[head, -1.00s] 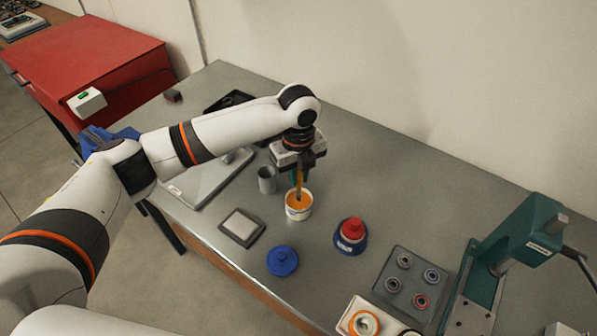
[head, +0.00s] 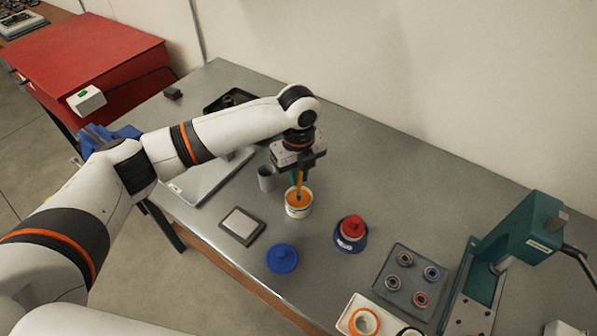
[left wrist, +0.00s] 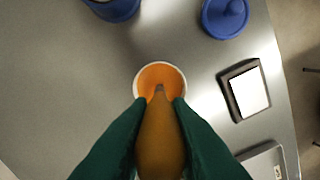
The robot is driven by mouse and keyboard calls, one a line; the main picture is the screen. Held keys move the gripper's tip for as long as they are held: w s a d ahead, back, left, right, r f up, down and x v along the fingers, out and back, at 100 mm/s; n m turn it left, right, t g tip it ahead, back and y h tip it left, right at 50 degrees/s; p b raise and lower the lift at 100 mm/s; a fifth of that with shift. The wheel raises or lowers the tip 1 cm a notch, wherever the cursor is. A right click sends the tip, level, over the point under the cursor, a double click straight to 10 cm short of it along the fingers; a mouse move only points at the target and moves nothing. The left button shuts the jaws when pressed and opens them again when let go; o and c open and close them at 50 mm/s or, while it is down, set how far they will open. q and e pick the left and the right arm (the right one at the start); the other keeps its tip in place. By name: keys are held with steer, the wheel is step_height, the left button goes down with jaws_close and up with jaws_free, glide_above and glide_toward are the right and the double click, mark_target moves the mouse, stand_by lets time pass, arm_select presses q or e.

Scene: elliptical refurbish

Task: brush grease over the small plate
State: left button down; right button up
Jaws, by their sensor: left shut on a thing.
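My left gripper (head: 298,172) is shut on a brush with an orange handle (head: 299,182). It holds the brush upright over the white tub of orange grease (head: 298,210), with the brush's lower end inside the tub. In the left wrist view the green fingers (left wrist: 160,115) grip the orange brush handle (left wrist: 160,145), and its tip reaches into the grease tub (left wrist: 147,72). The bristles are hidden. The small plate (head: 242,226), pale with a dark frame, lies flat left of the tub; it also shows in the left wrist view (left wrist: 246,92). My right gripper is out of view.
A blue lid (head: 282,258) lies in front of the tub. A red-topped blue container (head: 351,232) stands to the right. A grey tray with several rings (head: 409,285) and a green press (head: 525,232) are farther right. A grey cup (head: 266,178) stands close behind left.

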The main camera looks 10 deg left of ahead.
arm_select(q)
steer(key=shift+s+f+p, duration=0.1)
steer(key=shift+f+p, duration=0.05)
steer(key=shift+p, duration=0.2)
stand_by(1.4)
step_height(320, 180, up, 7)
steer(key=p, duration=0.7)
steer(key=shift+p, duration=0.35)
stand_by(0.5)
steer(key=shift+a+n+b, duration=0.1)
steer(key=shift+n+b, duration=0.2)
steer(key=s+a+f+n+b, duration=0.1)
steer(key=s+a+n+b, duration=0.1)
steer(key=s+n, duration=0.3)
steer(key=s+a+f+n+b, duration=0.1)
steer(key=s+a+n+b, duration=0.2)
steer(key=n, duration=1)
steer(key=s+a+f+n+b, duration=0.2)
steer(key=s+n+b, duration=0.4)
steer(key=n, duration=0.3)
steer(key=shift+s+a, duration=0.4)
steer(key=shift+s, duration=0.45)
